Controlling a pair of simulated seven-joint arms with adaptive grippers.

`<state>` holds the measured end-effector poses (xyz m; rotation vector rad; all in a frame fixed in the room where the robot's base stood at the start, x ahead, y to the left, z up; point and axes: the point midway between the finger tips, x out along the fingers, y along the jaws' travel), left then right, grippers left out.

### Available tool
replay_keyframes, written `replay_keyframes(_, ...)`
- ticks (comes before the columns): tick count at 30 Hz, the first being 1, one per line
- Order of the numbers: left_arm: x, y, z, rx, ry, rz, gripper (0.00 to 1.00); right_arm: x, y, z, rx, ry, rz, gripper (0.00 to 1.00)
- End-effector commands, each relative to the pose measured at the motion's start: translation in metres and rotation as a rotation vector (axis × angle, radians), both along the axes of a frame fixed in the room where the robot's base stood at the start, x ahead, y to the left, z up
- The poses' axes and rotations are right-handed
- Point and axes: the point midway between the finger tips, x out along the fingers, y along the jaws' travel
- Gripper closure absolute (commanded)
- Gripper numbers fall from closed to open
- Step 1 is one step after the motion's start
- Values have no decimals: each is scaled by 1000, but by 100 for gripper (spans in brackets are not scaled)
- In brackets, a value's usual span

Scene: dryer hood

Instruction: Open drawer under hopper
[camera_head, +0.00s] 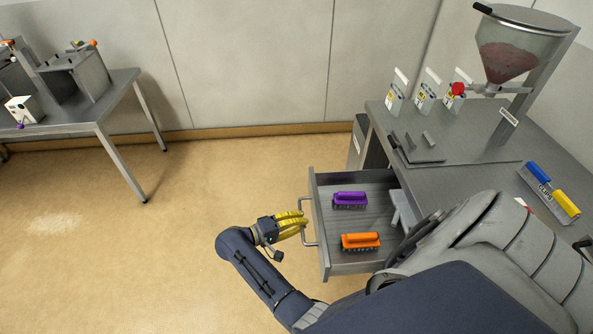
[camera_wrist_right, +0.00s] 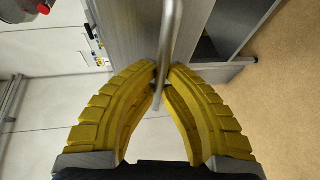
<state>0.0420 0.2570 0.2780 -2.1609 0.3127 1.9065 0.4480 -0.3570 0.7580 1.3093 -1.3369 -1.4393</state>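The grey drawer (camera_head: 322,203) under the hopper's table is pulled out, its inside open to view. A purple-handled brush (camera_head: 350,199) and an orange-handled brush (camera_head: 361,241) lie in it. The hopper (camera_head: 508,55), clear with reddish-brown contents, stands on the table above. My right gripper (camera_head: 303,224) is at the drawer's front, on its metal handle (camera_head: 308,240). In the right wrist view, the yellow fingers (camera_wrist_right: 166,72) close around the handle bar (camera_wrist_right: 170,40), their tips meeting at it. My left gripper is not in view.
Another table (camera_head: 75,112) with equipment stands at the far left. The floor (camera_head: 150,240) left of the drawer is clear.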

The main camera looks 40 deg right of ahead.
Motion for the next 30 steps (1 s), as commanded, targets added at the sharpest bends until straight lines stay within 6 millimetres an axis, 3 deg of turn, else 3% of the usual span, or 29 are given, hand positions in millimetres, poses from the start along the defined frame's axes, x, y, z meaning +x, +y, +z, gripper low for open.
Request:
replay_keyframes(4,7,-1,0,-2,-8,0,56,-1,-2,0,0,0,-13,100)
replay_keyframes(15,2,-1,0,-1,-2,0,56,-1,-3,0,0,0,-15,100)
replay_keyframes(16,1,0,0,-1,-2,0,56,-1,-3,0,0,0,-15,91)
replay_keyframes(22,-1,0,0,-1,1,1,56,-1,-2,0,0,0,-15,68)
replay_keyframes(30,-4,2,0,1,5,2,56,-1,-1,0,1,0,-15,68)
